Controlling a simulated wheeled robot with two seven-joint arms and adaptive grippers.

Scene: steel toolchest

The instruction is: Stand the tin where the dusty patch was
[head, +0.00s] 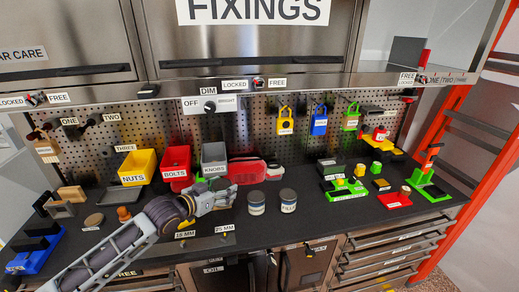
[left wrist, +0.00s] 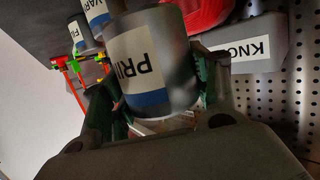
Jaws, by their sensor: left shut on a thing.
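A grey tin (left wrist: 155,65) with a white label reading "PRI" and a blue band is between the fingers of my left gripper (left wrist: 155,105) in the left wrist view. The gripper is shut on it. In the head view my left gripper (head: 220,197) is over the black worktop (head: 330,226), in front of the bins, and mostly hides this tin. Two similar tins (head: 256,203) (head: 288,200) stand upright to its right, apart from it; the right one's label begins "FILL". I cannot make out a dusty patch. My right gripper is not in view.
Yellow (head: 136,167), red (head: 176,164) and grey (head: 214,156) bins stand behind the gripper. A red case (head: 248,171) lies to their right. Green and red holders (head: 345,190) occupy the right side. The worktop in front of the tins looks clear.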

